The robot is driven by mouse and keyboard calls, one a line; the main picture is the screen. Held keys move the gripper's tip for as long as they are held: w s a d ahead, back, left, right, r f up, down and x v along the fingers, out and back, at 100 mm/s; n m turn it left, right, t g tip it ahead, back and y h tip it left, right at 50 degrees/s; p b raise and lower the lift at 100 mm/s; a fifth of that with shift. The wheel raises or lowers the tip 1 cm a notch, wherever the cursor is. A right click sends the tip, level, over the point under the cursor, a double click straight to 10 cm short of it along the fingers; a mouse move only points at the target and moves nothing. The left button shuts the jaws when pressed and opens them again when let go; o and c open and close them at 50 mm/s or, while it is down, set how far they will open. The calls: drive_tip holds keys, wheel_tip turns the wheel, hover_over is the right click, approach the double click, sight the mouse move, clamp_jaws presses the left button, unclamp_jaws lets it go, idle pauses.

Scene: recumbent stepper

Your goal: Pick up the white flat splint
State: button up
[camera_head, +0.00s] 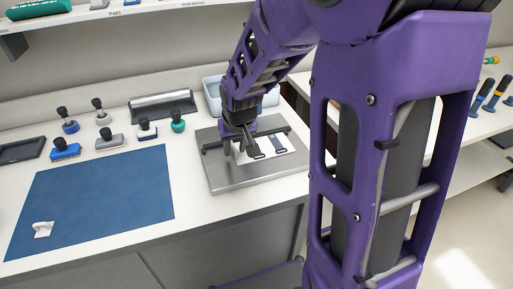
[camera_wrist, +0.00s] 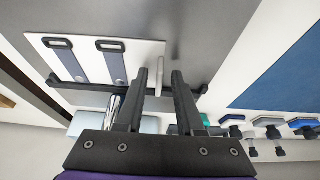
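A white flat plate, which looks like the splint (camera_head: 283,146), lies on a grey metal plate. It carries two blue-grey straps with dark loops. It also shows in the wrist view (camera_wrist: 82,62), left of my fingers. My gripper (camera_head: 241,152) is over the grey metal plate, beside the splint's left end in the head view. In the wrist view my gripper (camera_wrist: 160,78) is open, its two fingers apart. A slim pale bar (camera_wrist: 159,72) shows between the fingertips; I cannot tell whether they touch it. My arm and gripper hide part of this area in the head view.
A dark crossbar (camera_wrist: 85,86) runs along the grey metal plate (camera_head: 228,180). A blue mat (camera_head: 100,195) carries a small white piece (camera_head: 43,229). Several knobbed stamp-like tools (camera_head: 66,151) stand behind it. A pale blue bin (camera_head: 213,92) is behind the metal plate.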

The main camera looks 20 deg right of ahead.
clamp_jaws()
drive_tip(key=shift+r, duration=0.2)
